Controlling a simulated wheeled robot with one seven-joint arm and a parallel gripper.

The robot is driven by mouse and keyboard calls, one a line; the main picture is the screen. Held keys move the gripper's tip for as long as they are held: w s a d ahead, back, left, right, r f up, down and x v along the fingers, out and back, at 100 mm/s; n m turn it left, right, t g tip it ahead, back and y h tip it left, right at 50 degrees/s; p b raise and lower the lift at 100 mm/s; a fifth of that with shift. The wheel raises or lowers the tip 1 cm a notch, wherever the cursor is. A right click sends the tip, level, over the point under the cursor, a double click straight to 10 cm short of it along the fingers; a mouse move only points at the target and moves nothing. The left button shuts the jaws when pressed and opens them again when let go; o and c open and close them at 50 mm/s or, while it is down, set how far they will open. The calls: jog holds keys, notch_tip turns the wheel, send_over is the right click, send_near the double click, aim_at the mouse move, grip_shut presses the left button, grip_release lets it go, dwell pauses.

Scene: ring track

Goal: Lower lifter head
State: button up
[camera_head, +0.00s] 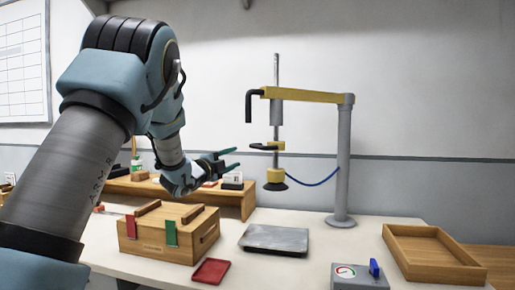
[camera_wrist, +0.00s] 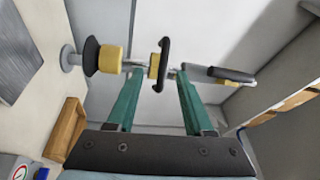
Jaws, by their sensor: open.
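The lifter head hangs on a vertical rod (camera_head: 276,75) under a yellow arm (camera_head: 305,95) of a grey post (camera_head: 343,165). The head has a black handle (camera_head: 265,147), a yellow block (camera_head: 275,175) and a black suction cup (camera_head: 274,186), which is above the table. My gripper (camera_head: 237,158) is open and empty, left of the rod at about handle height. In the wrist view, the black handle (camera_wrist: 164,62) lies ahead, between the green fingertips of my gripper (camera_wrist: 157,76), with no visible contact. The cup (camera_wrist: 91,56) shows to the left there.
A blue hose (camera_head: 318,182) runs from the cup to the post. Below stands a grey metal plate (camera_head: 275,238). A wooden box (camera_head: 165,245) with red and green tabs is left, an open wooden tray (camera_head: 430,258) right. A gauge box (camera_head: 358,280) with a blue lever is in front.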

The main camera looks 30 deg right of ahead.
aim_at(256, 148)
jog(key=shift+m+g+h, duration=0.5)
jog(key=shift+m, duration=0.3)
jog(key=p+x, duration=0.1)
jog(key=x, duration=0.3)
jog(key=s+p+x, duration=0.1)
jog(key=p+x, duration=0.1)
jog(key=x, duration=0.1)
jog(key=p+x, duration=0.1)
jog(key=x, duration=0.3)
jog(key=shift+s+d+r+p, duration=0.25)
jog(key=shift+d+r+p, duration=0.2)
jog(key=shift+d, duration=0.15)
jog(key=shift+w+d, duration=0.2)
jog(key=shift+d, duration=0.2)
grip_shut()
